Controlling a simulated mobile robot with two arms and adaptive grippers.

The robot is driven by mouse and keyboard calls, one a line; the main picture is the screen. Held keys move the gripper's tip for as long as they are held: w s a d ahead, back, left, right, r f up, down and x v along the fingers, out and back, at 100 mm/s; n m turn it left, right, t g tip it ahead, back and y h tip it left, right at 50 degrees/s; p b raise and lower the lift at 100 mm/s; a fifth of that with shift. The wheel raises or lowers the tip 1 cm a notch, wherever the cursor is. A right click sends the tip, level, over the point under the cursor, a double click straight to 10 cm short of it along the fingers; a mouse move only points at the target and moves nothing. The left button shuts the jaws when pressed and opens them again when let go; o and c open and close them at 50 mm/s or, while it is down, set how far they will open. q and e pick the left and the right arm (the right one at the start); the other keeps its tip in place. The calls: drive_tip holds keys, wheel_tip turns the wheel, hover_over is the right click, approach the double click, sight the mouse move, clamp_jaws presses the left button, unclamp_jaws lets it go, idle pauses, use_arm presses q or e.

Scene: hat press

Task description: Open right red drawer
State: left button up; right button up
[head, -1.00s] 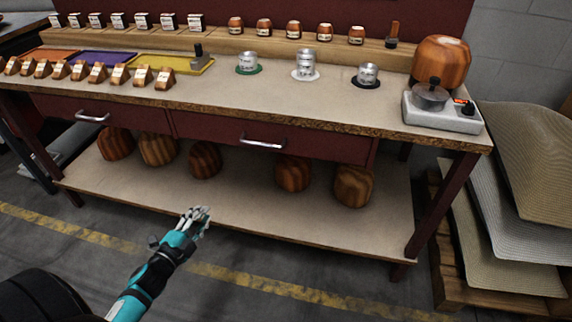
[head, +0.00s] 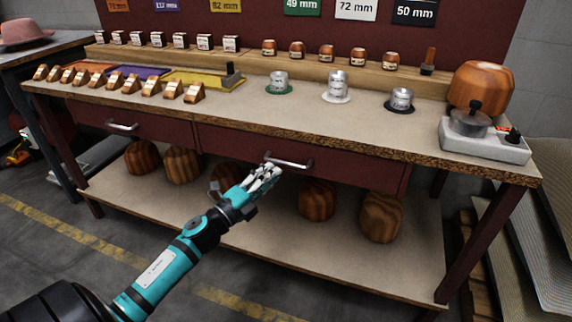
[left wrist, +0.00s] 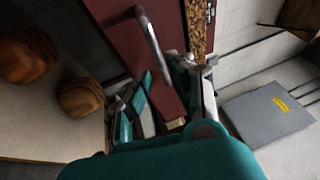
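The right red drawer (head: 345,169) is under the bench top and looks shut. Its silver bar handle (head: 290,163) is at the drawer front's left part. My left gripper (head: 268,173) is just below and in front of the handle's left end. In the left wrist view, the handle (left wrist: 149,38) reaches down toward the gap between the spread fingers of my left gripper (left wrist: 163,92). The fingers are open; I cannot tell whether they touch the handle. The red drawer front (left wrist: 112,12) also shows there. My right gripper is not in view.
The left drawer's handle (head: 122,126) is to the left. Several wooden hat blocks (head: 317,198) stand on the lower shelf (head: 250,232). The bench top (head: 330,128) carries weights and a scale (head: 485,142). The floor in front is clear.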

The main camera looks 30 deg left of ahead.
sight(286, 163)
use_arm(q)
drive_tip(key=x, duration=0.4)
drive_tip(key=shift+w, duration=0.35)
drive_tip(key=shift+x, duration=0.8)
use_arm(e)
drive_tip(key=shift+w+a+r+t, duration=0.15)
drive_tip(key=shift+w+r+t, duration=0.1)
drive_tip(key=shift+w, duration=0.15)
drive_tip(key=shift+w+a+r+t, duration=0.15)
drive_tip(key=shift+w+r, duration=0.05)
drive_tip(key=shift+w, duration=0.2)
use_arm(q)
drive_tip(key=shift+c, duration=0.3)
clamp_jaws()
